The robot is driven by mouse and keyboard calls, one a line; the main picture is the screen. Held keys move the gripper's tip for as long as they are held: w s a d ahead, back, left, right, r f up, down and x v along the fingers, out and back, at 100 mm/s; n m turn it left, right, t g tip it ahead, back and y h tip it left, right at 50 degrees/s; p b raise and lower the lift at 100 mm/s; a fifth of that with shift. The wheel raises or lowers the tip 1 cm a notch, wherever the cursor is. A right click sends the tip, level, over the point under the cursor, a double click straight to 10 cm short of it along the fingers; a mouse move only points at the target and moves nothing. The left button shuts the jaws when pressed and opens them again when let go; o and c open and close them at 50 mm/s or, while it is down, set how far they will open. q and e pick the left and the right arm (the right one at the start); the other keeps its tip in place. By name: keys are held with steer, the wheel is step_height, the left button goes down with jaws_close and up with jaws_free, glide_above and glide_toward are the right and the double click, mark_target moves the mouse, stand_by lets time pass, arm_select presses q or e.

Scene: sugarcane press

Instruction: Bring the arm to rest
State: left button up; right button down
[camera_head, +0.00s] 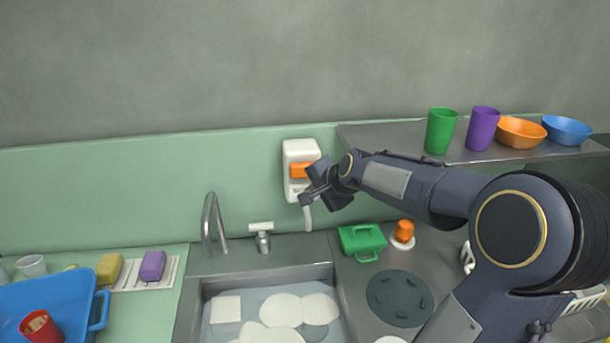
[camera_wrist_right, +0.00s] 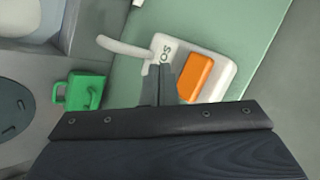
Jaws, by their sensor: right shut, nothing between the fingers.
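My right arm reaches in from the right in the head view. Its gripper (camera_head: 308,197) is in front of the lower part of a white wall dispenser (camera_head: 301,150) with an orange panel (camera_head: 299,170). In the right wrist view the gripper's fingers (camera_wrist_right: 161,82) are together and empty. They overlap the lettered end of the dispenser (camera_wrist_right: 222,80) beside the orange panel (camera_wrist_right: 196,78); I cannot tell whether they touch it. A pale curved spout (camera_wrist_right: 122,46) comes out near the fingertips. My left gripper is not in view.
Below are a sink (camera_head: 190,307) with several white dishes and a faucet (camera_head: 211,222). A green container (camera_head: 361,240) and orange-topped item (camera_head: 404,232) stand under my right arm. A shelf (camera_head: 400,137) with cups and bowls is behind it. A blue tray (camera_head: 70,300) is at left.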

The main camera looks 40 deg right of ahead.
stand_by(0.7)
steer(key=s+a+f+n+g+y, duration=0.2)
steer(key=s+a+f+n, duration=0.1)
steer(key=s+a+n, duration=0.4)
steer(key=s+a+f+n+g+y, duration=0.2)
steer(key=s+a+n, duration=0.6)
steer(key=s+a, duration=0.6)
steer(key=s+f, duration=0.1)
steer(key=s, duration=0.3)
steer(key=shift+a+y, duration=0.2)
steer(key=shift+y, duration=0.2)
